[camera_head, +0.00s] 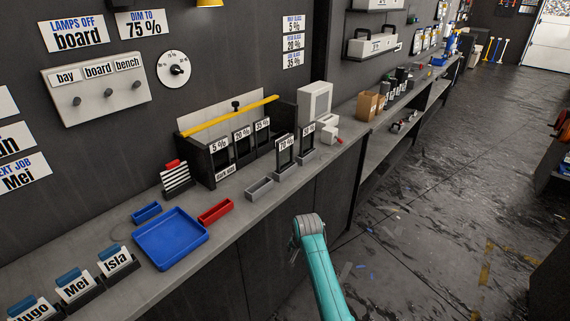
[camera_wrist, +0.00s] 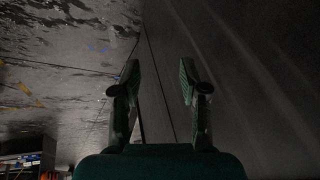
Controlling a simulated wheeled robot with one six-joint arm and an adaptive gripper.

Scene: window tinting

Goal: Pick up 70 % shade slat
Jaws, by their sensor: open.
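The slat that appears to read 70 % (camera_head: 286,146) stands upright in a small grey holder on the bench, right of the dark slat rack, in the head view. Its label is small, with a black frame around it. A similar slat (camera_head: 307,131) stands just behind it to the right, its number hard to read. My gripper (camera_wrist: 159,80) is open and empty in the wrist view, facing a dark panel and the floor. The head view shows my teal arm in front of the bench, below and right of the slats; my fingers do not show there.
The dark rack (camera_head: 222,168) holds slats marked 5 %, 20 % and 35 %. An empty grey tray (camera_head: 260,188), a red tray (camera_head: 215,211) and a blue tray (camera_head: 170,239) lie to the left. A white box (camera_head: 315,101) stands behind. Floor on the right is open.

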